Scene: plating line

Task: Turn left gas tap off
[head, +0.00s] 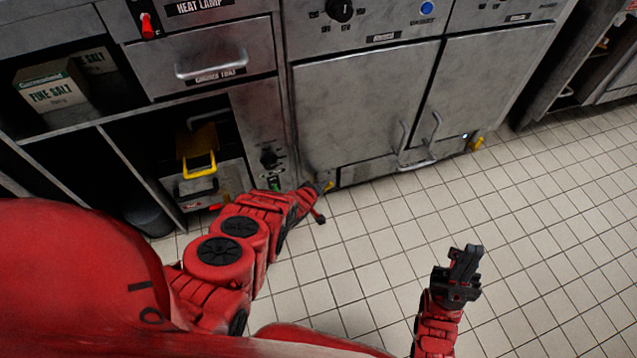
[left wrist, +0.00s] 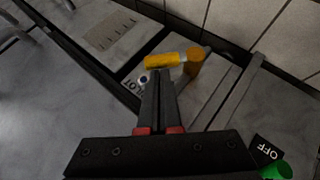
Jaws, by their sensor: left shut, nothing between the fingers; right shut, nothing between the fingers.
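The left gas tap has a yellow handle (head: 328,186) low on the front of the steel cabinet. In the left wrist view the yellow handle (left wrist: 162,60) lies sideways beside an orange-brown round body (left wrist: 195,62). A small label by it is partly hidden by my fingers. My left gripper (left wrist: 158,80) is shut and empty, its tips right at the handle; I cannot tell whether they touch. In the head view my left gripper (head: 318,188) is mostly hidden by its wrist. My right gripper (head: 466,262) is shut and empty above the floor, well away from the tap.
A second yellow tap (head: 475,144) sits at the cabinet's lower right. A green switch (left wrist: 277,170) beside an OFF label (left wrist: 268,149) is near my left gripper. Cabinet doors with handles (head: 404,140) stand above. The tiled floor (head: 540,230) is clear.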

